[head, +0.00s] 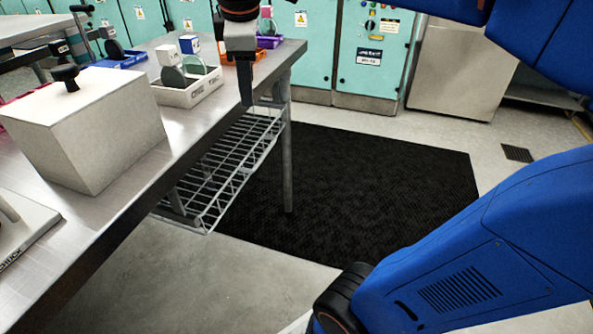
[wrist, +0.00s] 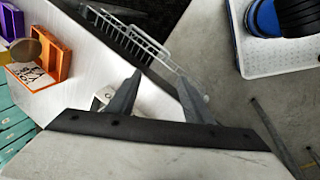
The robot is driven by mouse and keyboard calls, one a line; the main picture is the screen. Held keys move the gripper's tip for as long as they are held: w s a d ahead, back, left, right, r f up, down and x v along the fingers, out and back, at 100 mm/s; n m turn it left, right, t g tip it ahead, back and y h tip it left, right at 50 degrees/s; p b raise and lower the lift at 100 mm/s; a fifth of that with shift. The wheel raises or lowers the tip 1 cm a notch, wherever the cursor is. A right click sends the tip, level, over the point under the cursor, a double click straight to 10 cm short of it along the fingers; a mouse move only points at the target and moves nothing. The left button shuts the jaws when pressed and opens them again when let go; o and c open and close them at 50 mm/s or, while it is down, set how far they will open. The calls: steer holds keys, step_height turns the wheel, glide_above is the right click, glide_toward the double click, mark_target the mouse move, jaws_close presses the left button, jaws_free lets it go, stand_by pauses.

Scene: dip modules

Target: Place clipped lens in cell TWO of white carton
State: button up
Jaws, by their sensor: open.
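The white carton (head: 188,97) stands on the steel table, with ONE and TWO lettered on its front. A dark grey lens (head: 171,78) with a white block clip (head: 167,55) stands at its left part. A pale greenish lens (head: 207,67) stands further right, near a blue-and-white clip (head: 189,44); their exact cells are unclear. My gripper (head: 247,98) hangs right of the carton by the table edge, pointing down. In the wrist view my gripper (wrist: 160,98) is open with nothing held. A white lettered corner, possibly the carton (wrist: 103,97), shows beside the left finger.
An orange tray (wrist: 60,57) holds a round lens and a lettered card. A purple tray (head: 268,42) is behind it. A large pale box with a black knob (head: 88,125) stands nearer on the table. A blue tray (head: 128,58) is further back. A wire shelf (head: 225,165) hangs below.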

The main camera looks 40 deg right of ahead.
steer(key=s+d+f+m, duration=0.1)
steer(key=s+f+m, duration=0.5)
steer(key=f, duration=0.4)
steer(key=s+d+f+m+t+y, duration=0.1)
steer(key=s+f+m, duration=0.5)
steer(key=f, duration=0.5)
steer(key=s, duration=0.2)
steer(key=shift+s, duration=0.4)
